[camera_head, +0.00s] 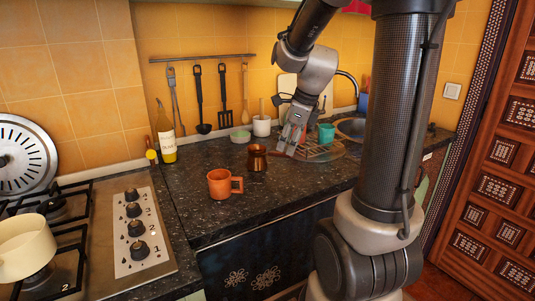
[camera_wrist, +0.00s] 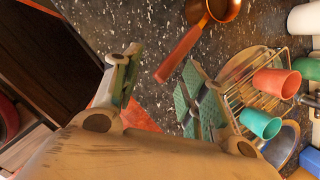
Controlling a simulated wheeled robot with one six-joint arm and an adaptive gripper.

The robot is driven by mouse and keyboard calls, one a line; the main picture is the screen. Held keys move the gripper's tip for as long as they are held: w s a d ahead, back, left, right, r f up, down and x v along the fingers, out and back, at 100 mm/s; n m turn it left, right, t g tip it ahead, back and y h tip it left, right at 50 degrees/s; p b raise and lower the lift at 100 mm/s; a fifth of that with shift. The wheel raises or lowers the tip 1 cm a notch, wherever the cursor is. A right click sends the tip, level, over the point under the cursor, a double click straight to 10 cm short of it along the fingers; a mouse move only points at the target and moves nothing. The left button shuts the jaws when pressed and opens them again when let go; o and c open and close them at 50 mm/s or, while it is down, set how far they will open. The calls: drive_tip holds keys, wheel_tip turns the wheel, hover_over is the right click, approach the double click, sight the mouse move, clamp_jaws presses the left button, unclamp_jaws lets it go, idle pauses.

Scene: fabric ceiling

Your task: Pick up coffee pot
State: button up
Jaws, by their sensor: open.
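The coffee pot (camera_head: 257,158) is a small copper-brown pot standing upright on the dark speckled counter. Its long reddish handle points right, toward my gripper (camera_head: 290,140). In the wrist view the pot (camera_wrist: 224,8) is cut off by the top edge, and its handle (camera_wrist: 181,52) runs down and left. My gripper (camera_wrist: 160,86) is open and empty there, with green-padded fingers spread apart. The handle's free end shows in the gap between the fingertips; I cannot tell how far from it they are in depth.
An orange mug (camera_head: 220,184) stands in front and left of the pot. A wire dish rack (camera_head: 322,152) with a teal cup (camera_head: 326,133) is to the right. An oil bottle (camera_head: 166,138) stands behind left. The stove (camera_head: 160,222) is at left. The front counter is clear.

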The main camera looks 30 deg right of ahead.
drive_tip(key=shift+w+d+r+m, duration=0.15)
drive_tip(key=shift+w+m, duration=0.2)
drive_tip(key=shift+m, duration=0.25)
drive_tip(key=shift+w+d+r+m, duration=0.15)
drive_tip(key=shift+w+m, duration=0.15)
drive_tip(key=shift+m, duration=0.3)
drive_tip(key=m, duration=0.3)
drive_tip(key=shift+w+t, duration=0.2)
drive_tip(key=shift+t, duration=0.1)
drive_tip(key=shift+w+f+m, duration=0.1)
drive_tip(key=shift+f+m, duration=0.2)
drive_tip(key=shift+m, duration=0.1)
drive_tip(key=x, duration=0.7)
drive_tip(key=shift+w+d, duration=0.2)
drive_tip(key=shift+w, duration=0.1)
clamp_jaws()
drive_tip(key=shift+r, duration=0.1)
